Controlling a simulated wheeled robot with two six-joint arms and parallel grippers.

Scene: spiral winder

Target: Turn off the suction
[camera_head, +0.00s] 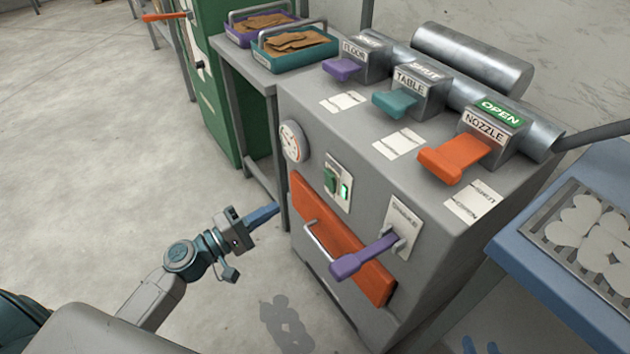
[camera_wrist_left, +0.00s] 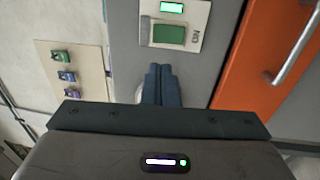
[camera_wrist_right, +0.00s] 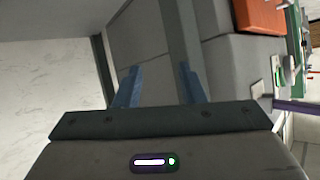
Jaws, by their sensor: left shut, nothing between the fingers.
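A grey machine cabinet (camera_head: 370,190) stands at the centre right of the head view. Its front has a switch plate with a green rocker (camera_head: 330,180) and a lit green lamp (camera_head: 345,191). The left wrist view shows the rocker (camera_wrist_left: 169,35) and lamp (camera_wrist_left: 172,7) up close. My left gripper (camera_head: 277,209) is shut and empty in front of the cabinet, below and left of the switch plate. Its fingertips (camera_wrist_left: 159,68) point towards the rocker, apparently apart from it. My right gripper (camera_wrist_right: 158,75) is open and empty; it is outside the head view.
An orange panel (camera_head: 330,230) with a metal handle and a purple lever (camera_head: 362,257) sit below the switch. Purple, teal and orange (camera_head: 455,157) levers line the top; the nozzle sign reads OPEN (camera_head: 500,112). A blue table (camera_head: 560,250) stands right. Floor at left is clear.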

